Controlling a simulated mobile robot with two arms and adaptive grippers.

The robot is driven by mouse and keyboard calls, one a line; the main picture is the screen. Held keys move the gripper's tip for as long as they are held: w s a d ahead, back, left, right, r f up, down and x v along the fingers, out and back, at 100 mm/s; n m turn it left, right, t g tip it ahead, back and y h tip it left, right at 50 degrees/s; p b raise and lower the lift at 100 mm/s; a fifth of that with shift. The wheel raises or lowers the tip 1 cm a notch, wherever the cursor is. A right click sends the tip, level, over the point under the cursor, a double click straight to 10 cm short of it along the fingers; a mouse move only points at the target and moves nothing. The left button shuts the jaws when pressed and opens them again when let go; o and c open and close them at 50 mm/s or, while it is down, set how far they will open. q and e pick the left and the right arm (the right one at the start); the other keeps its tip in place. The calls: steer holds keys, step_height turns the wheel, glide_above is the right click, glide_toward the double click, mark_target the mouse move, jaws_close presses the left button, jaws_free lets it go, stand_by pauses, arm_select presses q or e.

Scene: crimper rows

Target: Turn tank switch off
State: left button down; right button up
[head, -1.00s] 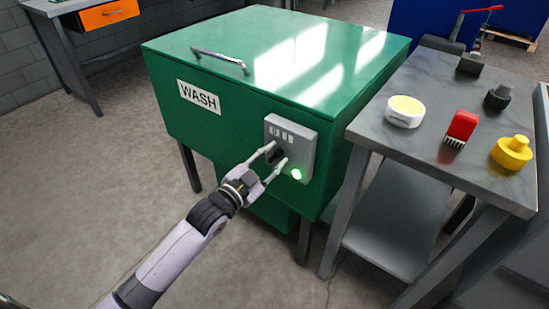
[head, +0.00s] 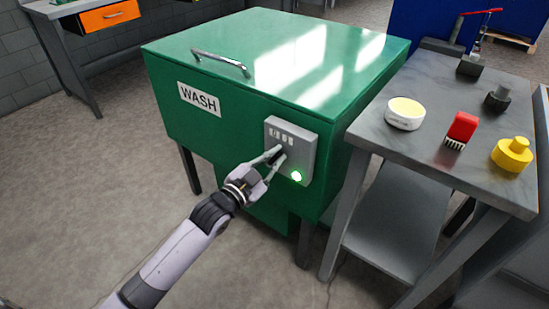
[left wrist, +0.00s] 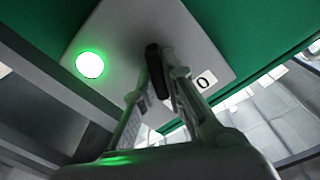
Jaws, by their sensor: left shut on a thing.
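The green wash tank (head: 240,115) has a grey switch box (head: 303,142) on its front right. A black switch knob (head: 278,158) sits on the box, and it also shows in the left wrist view (left wrist: 153,65). My left gripper (head: 277,159) is shut on the knob, with one finger on each side of it in the left wrist view (left wrist: 162,75). A green lamp (head: 296,176) on the box is lit, and it glows in the left wrist view (left wrist: 90,65). A label with "0" (left wrist: 205,81) is beside the fingers. My right gripper is not in view.
A grey side table (head: 405,150) stands close to the tank's right. It holds a white round tub (head: 404,113), a red brush (head: 461,129) and a yellow knob-shaped part (head: 512,153). The floor (head: 90,190) at the left is clear.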

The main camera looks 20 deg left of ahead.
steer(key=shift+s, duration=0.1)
arm_select(q)
steer(key=shift+n+p, duration=0.3)
steer(key=shift+p, duration=0.1)
steer(key=shift+r+n+p, duration=0.2)
steer(key=shift+n+p, duration=0.5)
steer(key=shift+p, duration=0.2)
steer(key=n+p, duration=0.3)
steer(key=shift+a, duration=0.15)
steer(key=n+p, duration=0.1)
steer(key=n, duration=0.1)
steer(key=n+p, duration=0.1)
steer(key=n, duration=0.2)
steer(key=shift+w+a+f, duration=0.1)
steer(key=shift+a, duration=0.05)
steer(key=shift+f+n+p, duration=0.1)
steer(key=shift+n+p, duration=0.45)
steer(key=shift+n, duration=0.45)
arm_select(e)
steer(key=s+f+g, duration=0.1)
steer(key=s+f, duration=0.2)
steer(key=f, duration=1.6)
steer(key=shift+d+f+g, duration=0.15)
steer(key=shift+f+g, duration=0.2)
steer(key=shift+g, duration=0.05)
